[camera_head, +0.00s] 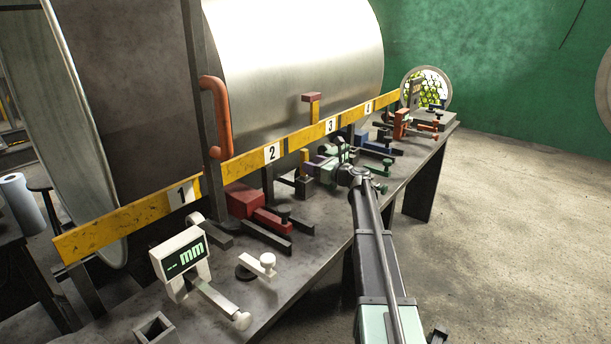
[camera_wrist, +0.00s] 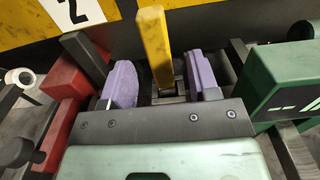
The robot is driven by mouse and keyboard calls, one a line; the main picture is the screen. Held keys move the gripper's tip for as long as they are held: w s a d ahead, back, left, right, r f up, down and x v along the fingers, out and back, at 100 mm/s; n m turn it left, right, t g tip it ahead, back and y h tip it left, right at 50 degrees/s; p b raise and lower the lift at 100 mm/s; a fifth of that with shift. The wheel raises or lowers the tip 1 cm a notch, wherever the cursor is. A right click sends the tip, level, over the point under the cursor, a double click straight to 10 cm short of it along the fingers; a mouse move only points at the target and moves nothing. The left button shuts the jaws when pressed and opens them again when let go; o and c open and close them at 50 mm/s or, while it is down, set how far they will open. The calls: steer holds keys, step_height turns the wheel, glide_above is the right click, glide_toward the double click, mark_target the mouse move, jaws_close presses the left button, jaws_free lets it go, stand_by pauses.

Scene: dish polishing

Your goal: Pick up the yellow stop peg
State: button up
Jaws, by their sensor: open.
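The yellow stop peg (camera_wrist: 153,45) stands upright between my fingers in the wrist view, its lower end in a grey metal holder. In the head view the peg (camera_head: 303,163) stands in a dark block (camera_head: 303,187) on the bench, below the yellow rail between plates 2 and 3. My gripper (camera_wrist: 160,77) has two purple finger pads, one on each side of the peg. It is open, with visible gaps to the peg on both sides. In the head view my gripper (camera_head: 318,162) is small and partly hidden by my own wrist.
A red clamp block (camera_wrist: 68,105) is left of my fingers. A green gauge (camera_wrist: 288,90) is close on the right. The yellow numbered rail (camera_head: 228,167) runs behind, before a large metal drum (camera_head: 295,60). A white mm gauge (camera_head: 180,255) stands at the bench's near end.

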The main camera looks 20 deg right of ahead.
steer(key=x, duration=0.6)
steer(key=shift+s, duration=0.1)
jaws_close()
